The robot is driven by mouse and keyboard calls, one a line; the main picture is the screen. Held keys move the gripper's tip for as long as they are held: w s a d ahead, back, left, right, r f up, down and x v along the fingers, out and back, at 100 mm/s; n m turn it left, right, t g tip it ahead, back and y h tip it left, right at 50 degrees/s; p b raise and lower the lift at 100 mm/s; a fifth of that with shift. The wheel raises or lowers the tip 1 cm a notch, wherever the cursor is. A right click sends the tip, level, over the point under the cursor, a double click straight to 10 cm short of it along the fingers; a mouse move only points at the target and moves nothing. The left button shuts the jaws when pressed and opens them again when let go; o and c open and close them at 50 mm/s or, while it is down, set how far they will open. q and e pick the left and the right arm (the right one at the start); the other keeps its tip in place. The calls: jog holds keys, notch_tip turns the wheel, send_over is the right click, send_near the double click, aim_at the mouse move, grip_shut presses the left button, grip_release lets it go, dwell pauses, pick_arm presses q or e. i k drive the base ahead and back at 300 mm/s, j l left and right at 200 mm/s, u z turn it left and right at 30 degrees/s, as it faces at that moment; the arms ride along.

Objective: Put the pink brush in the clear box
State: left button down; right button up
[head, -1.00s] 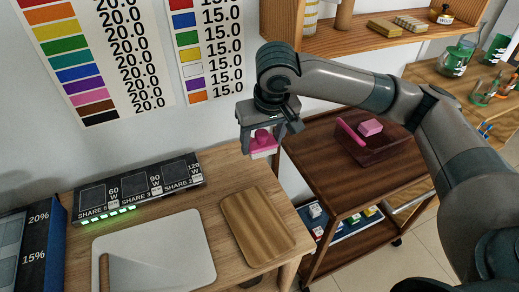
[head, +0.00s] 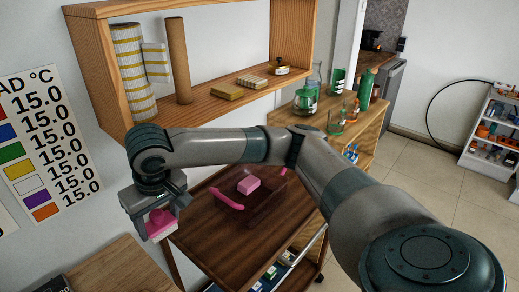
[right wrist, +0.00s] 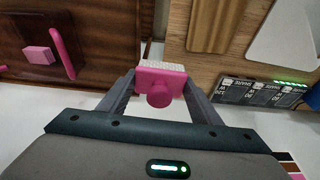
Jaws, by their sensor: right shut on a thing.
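My right gripper (head: 157,225) is shut on a pink brush (head: 161,221) with pale bristles pointing down. In the right wrist view the brush (right wrist: 160,88) sits between the two fingers, its round pink knob towards the camera. A see-through, dark-reddish-looking box (head: 266,211) stands on the brown cart, to the right of the gripper and apart from it. A pink block (head: 248,184) and a curved pink bar (head: 227,200) show at the box; I cannot tell whether the block is inside. My left gripper is not in view.
The brown cart (head: 205,238) has bare top around the box. A wooden wall shelf (head: 215,97) with rolls and small boxes hangs above and behind the arm. A wooden table (head: 120,272) lies at lower left. Bottles and jars stand on a cabinet (head: 300,122) behind.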

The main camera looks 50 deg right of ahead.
aim_at(251, 209)
jog(key=i+l, duration=0.1)
jog(key=l, duration=1.85)
